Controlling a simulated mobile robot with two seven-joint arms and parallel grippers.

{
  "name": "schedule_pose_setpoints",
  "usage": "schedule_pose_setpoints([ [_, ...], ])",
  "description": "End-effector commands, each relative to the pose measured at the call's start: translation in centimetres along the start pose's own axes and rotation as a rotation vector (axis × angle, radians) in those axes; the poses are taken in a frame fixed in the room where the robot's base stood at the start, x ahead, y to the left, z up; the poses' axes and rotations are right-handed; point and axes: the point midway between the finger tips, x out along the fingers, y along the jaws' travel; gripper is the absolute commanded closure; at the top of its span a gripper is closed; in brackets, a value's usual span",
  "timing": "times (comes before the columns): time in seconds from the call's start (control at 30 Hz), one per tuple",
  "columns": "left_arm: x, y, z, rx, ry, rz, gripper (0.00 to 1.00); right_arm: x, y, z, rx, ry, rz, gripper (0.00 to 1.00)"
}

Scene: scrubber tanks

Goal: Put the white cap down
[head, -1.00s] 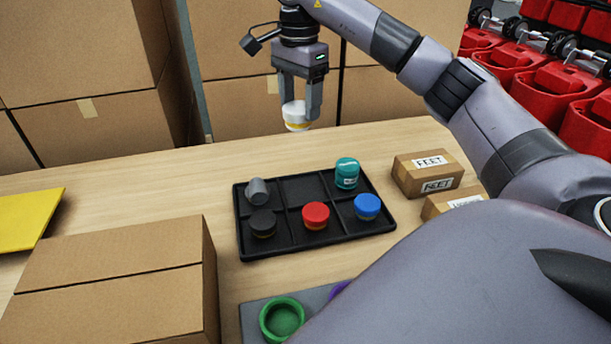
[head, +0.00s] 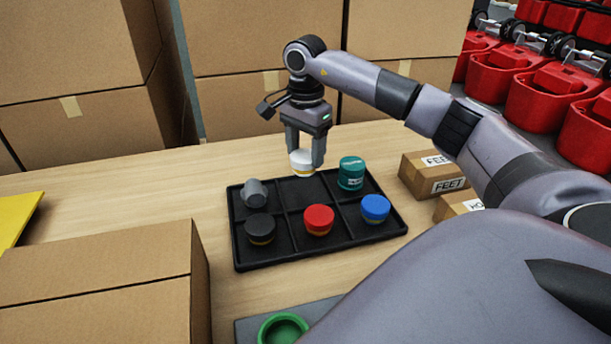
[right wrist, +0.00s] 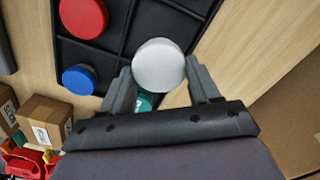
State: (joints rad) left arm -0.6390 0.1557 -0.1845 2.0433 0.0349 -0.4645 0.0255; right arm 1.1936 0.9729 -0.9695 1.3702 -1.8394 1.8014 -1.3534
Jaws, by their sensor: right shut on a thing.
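The white cap (head: 302,162) has a yellowish lower band. My right gripper (head: 304,160) is shut on it and holds it over the back middle compartment of the black tray (head: 243,241). In the right wrist view the white cap (right wrist: 159,65) sits between the fingers (right wrist: 160,85). Whether it touches the tray floor is hard to tell; it appears slightly above. That compartment shows no other cap. My left gripper is not in view.
The tray also holds a grey piece (head: 255,194), a teal cap (head: 351,173), a black cap (head: 261,229), a red cap (head: 318,219) and a blue cap (head: 375,208). Small boxes (head: 432,175) stand right of it. A large carton (head: 95,300) is front left, a green ring-like cap (head: 283,330) in front.

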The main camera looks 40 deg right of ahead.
Motion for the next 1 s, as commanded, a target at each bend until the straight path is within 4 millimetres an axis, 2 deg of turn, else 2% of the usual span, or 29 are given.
schedule_pose_setpoints([
  [0.03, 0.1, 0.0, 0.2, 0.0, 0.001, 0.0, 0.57, 1.0, 0.1, 0.0, 0.0, 0.0, 0.002, 0.78],
  [0.27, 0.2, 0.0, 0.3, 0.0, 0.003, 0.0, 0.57, 2.6, 0.0, 0.0, 0.0, 0.001, 0.0, 0.78],
  [0.5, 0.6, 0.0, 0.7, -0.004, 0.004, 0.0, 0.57, 6.0, 0.0, 0.0, 0.0, -0.001, 0.001, 0.78],
  [0.9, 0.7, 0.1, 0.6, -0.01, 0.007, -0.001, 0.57, 6.6, 0.0, 0.0, 0.0, 0.0, 0.0, 0.78],
  [0.93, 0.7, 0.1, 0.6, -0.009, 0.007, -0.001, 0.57, 6.6, 0.0, 0.0, 0.0, 0.0, 0.0, 0.36],
  [1.0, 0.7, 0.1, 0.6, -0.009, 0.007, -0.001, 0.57, 6.6, 0.0, 0.0, 0.0, 0.0, 0.0, 0.13],
])
